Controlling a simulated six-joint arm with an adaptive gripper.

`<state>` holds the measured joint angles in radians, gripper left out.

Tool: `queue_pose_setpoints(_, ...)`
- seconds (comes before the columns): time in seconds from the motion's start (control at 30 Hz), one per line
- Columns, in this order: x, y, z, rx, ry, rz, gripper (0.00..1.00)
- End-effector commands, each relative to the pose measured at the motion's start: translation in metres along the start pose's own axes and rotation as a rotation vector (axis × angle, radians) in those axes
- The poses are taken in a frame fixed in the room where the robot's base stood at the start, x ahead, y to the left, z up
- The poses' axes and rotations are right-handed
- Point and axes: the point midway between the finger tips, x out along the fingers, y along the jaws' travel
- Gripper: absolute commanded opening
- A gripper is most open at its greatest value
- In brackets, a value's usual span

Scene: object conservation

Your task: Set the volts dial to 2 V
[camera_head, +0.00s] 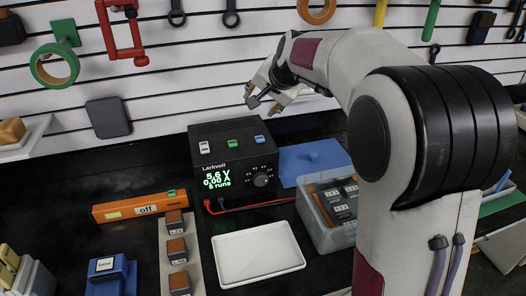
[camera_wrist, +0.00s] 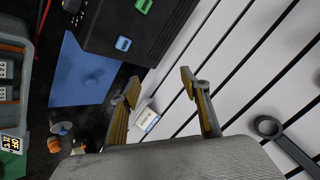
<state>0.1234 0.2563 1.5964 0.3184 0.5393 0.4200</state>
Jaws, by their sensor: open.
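The black Larkvolt power supply (camera_head: 233,160) stands at the back middle of the bench in the head view. Its green display (camera_head: 217,180) reads 5.6 V, 0.00 A and a third line that looks like "5 runs". A round black dial (camera_head: 261,180) with small marks around it sits on the right of the front panel; its label is too small to read. My gripper (camera_head: 266,101) is open and empty, above and behind the supply near the slatted wall. In the wrist view my gripper (camera_wrist: 163,95) is open, with the supply (camera_wrist: 140,32) at the top, apart from it.
A blue lid (camera_head: 312,158) lies right of the supply, beside a grey bin (camera_head: 313,208) of dark blocks. A white tray (camera_head: 258,257) lies in front. An orange bar marked "off" (camera_head: 125,208) and a rack of blocks (camera_head: 165,240) are at left. Red and black leads run from the supply.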

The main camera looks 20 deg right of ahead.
Motion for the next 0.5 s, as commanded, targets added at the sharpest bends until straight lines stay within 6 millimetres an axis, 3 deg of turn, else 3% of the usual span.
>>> queue_pose_setpoints(0.5, 0.007, 0.042, 0.033, 0.590, -0.096, 0.091, 0.46)
